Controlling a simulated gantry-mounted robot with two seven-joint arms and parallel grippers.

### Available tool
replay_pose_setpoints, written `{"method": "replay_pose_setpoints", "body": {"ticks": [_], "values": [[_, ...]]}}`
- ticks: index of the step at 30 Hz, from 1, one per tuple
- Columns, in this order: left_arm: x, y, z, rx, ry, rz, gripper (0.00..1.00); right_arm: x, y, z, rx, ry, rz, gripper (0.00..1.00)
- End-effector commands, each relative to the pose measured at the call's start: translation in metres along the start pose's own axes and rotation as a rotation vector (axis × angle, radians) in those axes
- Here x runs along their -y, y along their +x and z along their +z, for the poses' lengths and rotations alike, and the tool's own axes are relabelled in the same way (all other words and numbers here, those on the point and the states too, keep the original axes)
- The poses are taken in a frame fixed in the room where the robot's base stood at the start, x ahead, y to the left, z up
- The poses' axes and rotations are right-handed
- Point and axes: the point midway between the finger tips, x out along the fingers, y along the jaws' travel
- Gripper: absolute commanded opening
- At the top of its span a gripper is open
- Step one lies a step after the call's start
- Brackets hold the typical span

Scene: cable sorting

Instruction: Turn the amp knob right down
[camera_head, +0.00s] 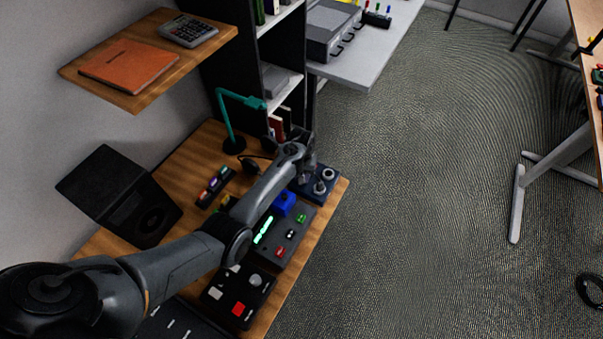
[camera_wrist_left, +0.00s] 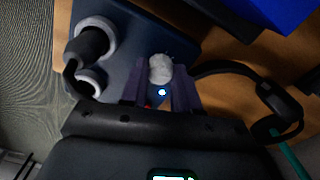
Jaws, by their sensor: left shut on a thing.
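The amp is a small dark blue box (camera_head: 322,194) at the back right corner of the wooden desk, with two round grey jacks on top. In the left wrist view the amp (camera_wrist_left: 128,40) shows its light grey knob (camera_wrist_left: 160,68), with a small lit white spot just below it. My left gripper (camera_head: 305,172) reaches down over the amp's far side. In the left wrist view its two fingers (camera_wrist_left: 160,88) stand on either side of the knob and are shut on it. The knob is hidden by the gripper in the head view. My right gripper is not in view.
A grey control box (camera_head: 287,239) with a green display and a blue block (camera_head: 285,202) sit beside the amp. A teal lamp (camera_head: 228,122) stands behind. A black cable (camera_wrist_left: 235,66) runs near the gripper. The desk edge is close on the right.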

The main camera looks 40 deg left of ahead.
Motion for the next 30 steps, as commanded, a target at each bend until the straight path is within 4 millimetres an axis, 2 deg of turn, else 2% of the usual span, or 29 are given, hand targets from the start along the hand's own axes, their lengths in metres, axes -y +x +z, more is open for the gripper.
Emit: {"method": "replay_pose_setpoints", "body": {"ticks": [3, 12, 30], "values": [[0.000, -0.004, 0.001, 0.002, -0.105, 0.000, 0.00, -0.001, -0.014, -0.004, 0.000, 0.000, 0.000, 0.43], [-0.001, -0.003, 0.000, 0.002, -0.389, 0.001, 0.00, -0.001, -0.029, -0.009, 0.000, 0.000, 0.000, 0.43], [-0.001, 0.000, 0.000, 0.001, -0.951, 0.001, 0.00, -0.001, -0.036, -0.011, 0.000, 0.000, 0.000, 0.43]]}}
